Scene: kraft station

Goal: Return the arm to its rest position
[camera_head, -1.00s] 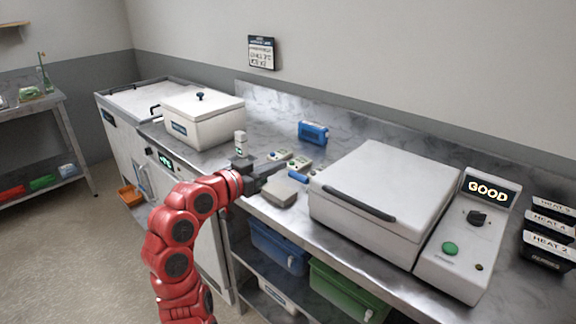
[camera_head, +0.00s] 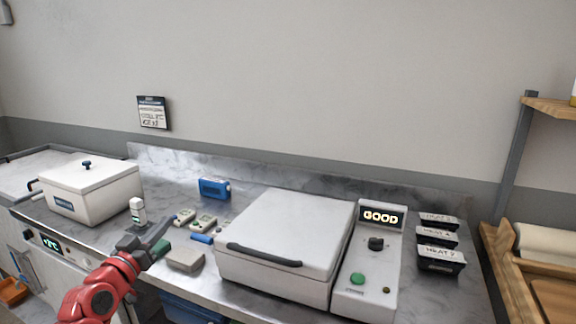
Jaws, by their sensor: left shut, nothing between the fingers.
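My left arm (camera_head: 98,296) is red and comes in from the lower left. Its dark gripper (camera_head: 160,232) is shut and empty over the front left part of the steel counter. The gripper is close to a small white bottle-like device (camera_head: 138,211) and a grey block (camera_head: 185,259); contact cannot be told. My right arm and gripper are not in view.
A lidded white box (camera_head: 90,193) stands at the left. A white machine with a closed lid (camera_head: 285,240) and a panel reading GOOD (camera_head: 381,216) fills the middle right. Black trays (camera_head: 440,259) stand right of it. Small devices (camera_head: 203,223) and a blue box (camera_head: 214,189) lie between.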

